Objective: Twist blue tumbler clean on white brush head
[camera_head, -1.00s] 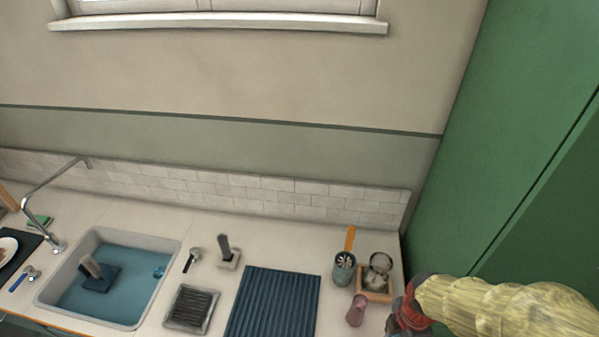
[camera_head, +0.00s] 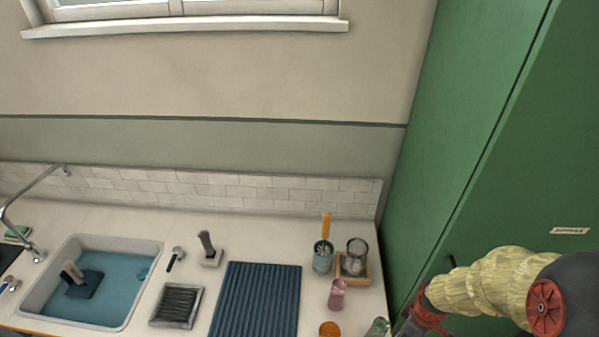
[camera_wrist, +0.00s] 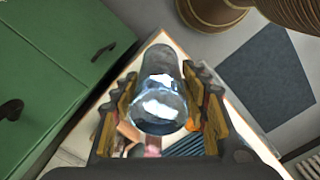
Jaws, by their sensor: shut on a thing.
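My gripper (camera_wrist: 158,98) is shut on a clear, faintly blue glass tumbler (camera_wrist: 160,72) in the wrist view, with a finger on each side of it. In the head view my wrist shows at the lower right, and the gripper's fingers are cut off or hidden there. An upright brush (camera_head: 208,247) with a dark handle and a pale, whitish base stands on the counter right of the sink. Bristle detail is too small to tell.
The sink (camera_head: 152,262) is at left. A dark ribbed mat (camera_head: 255,300) lies mid-counter beside a grey grated tray (camera_head: 176,306). A utensil cup (camera_head: 323,260), a wooden tray (camera_head: 354,276) with glassware and a pink glass (camera_head: 338,296) stand right. Green cabinets (camera_head: 455,150) border the counter.

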